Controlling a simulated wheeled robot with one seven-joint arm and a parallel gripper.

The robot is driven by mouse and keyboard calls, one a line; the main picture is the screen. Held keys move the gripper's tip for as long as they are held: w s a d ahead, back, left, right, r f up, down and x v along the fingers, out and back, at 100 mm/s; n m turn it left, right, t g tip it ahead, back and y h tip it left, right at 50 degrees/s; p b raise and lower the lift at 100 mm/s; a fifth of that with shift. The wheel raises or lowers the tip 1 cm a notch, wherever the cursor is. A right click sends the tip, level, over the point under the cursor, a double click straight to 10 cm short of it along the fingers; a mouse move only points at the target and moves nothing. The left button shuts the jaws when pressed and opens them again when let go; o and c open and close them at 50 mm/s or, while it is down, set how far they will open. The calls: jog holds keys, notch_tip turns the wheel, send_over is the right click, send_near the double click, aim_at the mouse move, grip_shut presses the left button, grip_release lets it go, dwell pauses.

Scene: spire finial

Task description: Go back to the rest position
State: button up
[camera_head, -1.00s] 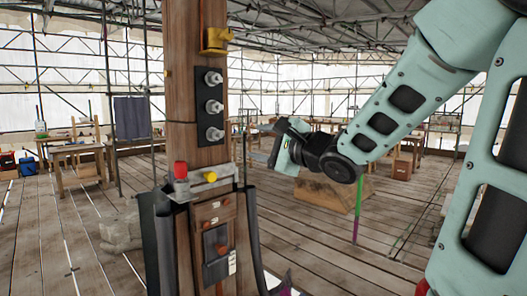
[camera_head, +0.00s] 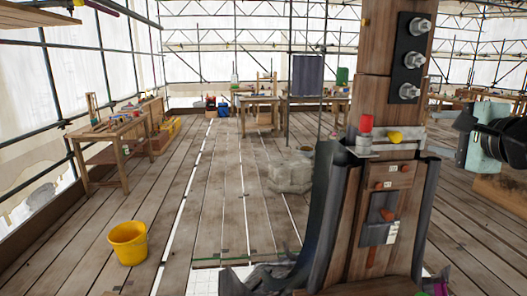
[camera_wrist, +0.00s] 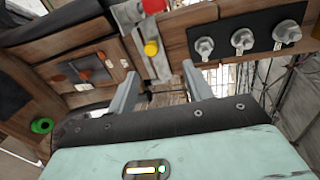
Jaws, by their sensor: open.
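My gripper (camera_head: 464,124) is at the right edge of the head view, to the right of the wooden spire post (camera_head: 371,45) and apart from it. Part of my arm is cut off by the frame. In the wrist view my gripper (camera_wrist: 160,88) shows two separated fingers with nothing between them; it is open. Beyond the fingers are the post, a metal bracket with a red knob (camera_wrist: 153,6) and a yellow knob (camera_wrist: 151,48), and a black plate (camera_wrist: 245,38) with three bolts.
A yellow bucket (camera_head: 128,243) stands on the plank floor at left. A workbench (camera_head: 112,146) is by the left wall and others are at the back. Grey stone blocks (camera_head: 291,174) lie behind the post. Dark sheets flank the post's base. The left floor is mostly clear.

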jog(key=s+a+f+n+g+y+b, duration=0.1)
jog(key=s+a+f+n+g+b, duration=0.2)
jog(key=a+f+n, duration=0.45)
jog(key=s+a+f+n+g, duration=0.2)
jog(key=a+f+n+g, duration=0.3)
jog(key=a+f, duration=0.4)
jog(key=s+a+f+n+g+b, duration=0.1)
jog(key=s+a+f+n+g, duration=0.1)
jog(key=s, duration=0.4)
jog(key=s+a+f+n+g, duration=0.3)
jog(key=s+f+n, duration=0.1)
jog(key=s+n, duration=0.2)
jog(key=s+a+f+n+g+h+b, duration=0.1)
jog(key=s+a+f+n+g, duration=0.1)
jog(key=s+n, duration=0.4)
notch_tip(320, 180, down, 2)
jog(key=shift+s+a+f+g+b, duration=0.1)
jog(key=shift+s+a+g+b, duration=0.3)
jog(key=shift+a, duration=0.35)
jog(key=shift+w, duration=0.1)
